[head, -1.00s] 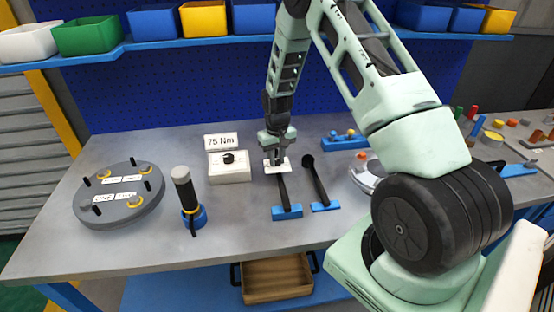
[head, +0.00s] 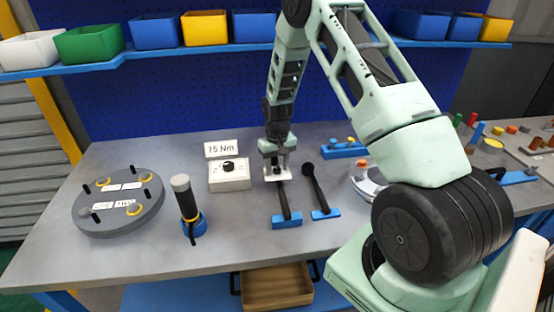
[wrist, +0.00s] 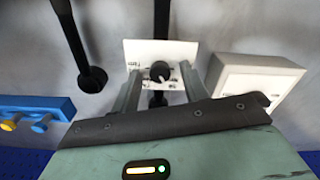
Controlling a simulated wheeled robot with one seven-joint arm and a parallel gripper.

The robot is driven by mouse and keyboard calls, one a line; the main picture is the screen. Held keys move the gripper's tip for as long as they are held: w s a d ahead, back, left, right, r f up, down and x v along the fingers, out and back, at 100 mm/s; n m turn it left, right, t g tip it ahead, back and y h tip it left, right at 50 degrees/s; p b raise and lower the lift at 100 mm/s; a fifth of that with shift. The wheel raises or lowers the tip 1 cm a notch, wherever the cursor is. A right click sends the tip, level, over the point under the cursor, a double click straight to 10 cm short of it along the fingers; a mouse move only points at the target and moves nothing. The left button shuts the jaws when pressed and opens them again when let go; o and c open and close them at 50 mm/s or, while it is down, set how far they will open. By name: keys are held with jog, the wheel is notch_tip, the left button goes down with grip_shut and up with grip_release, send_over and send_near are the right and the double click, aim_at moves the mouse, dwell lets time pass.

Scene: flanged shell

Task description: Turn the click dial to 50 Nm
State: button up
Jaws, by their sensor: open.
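A small white plate with a black round knob (wrist: 160,72) and printed marks shows in the wrist view. Its knob lies between the two fingers of my gripper (wrist: 162,92), which is open with a gap on each side. In the head view my gripper (head: 278,172) points down at this white plate, at the far end of a black-handled tool (head: 284,200); the fingers partly hide it. To its left stands a white box (head: 229,181) with a black dial (head: 229,166) on top. Behind the box a sign (head: 221,149) reads 75 Nm.
A second black tool (head: 316,190) stands close on the right. A dark upright cylinder (head: 187,200) in a blue base and a grey round flange (head: 118,207) are to the left. The front strip of table is clear. A shelf with bins (head: 87,45) runs behind.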

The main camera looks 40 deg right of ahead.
aim_at(277, 168)
notch_tip(277, 168, up, 17)
jog(key=b, duration=0.3)
jog(key=shift+r, duration=0.2)
dwell(0.4)
jog(key=s+a+r+n, duration=0.15)
jog(key=s+a, duration=0.25)
jog(key=a, duration=0.5)
jog(key=s+a+r+n+y, duration=0.1)
jog(key=s+a+n, duration=0.15)
jog(key=a, duration=0.55)
jog(key=s+a+r+n, duration=0.15)
jog(key=s+a, duration=0.25)
jog(key=a, duration=0.5)
jog(key=s+a+f+n, duration=0.1)
jog(key=s+a, duration=0.3)
jog(key=s, duration=0.6)
jog(key=s+a+f+n, duration=0.1)
jog(key=s+a+n, duration=0.3)
jog(key=s, duration=0.6)
jog(key=shift+a+n, duration=0.15)
jog(key=shift+n, duration=0.2)
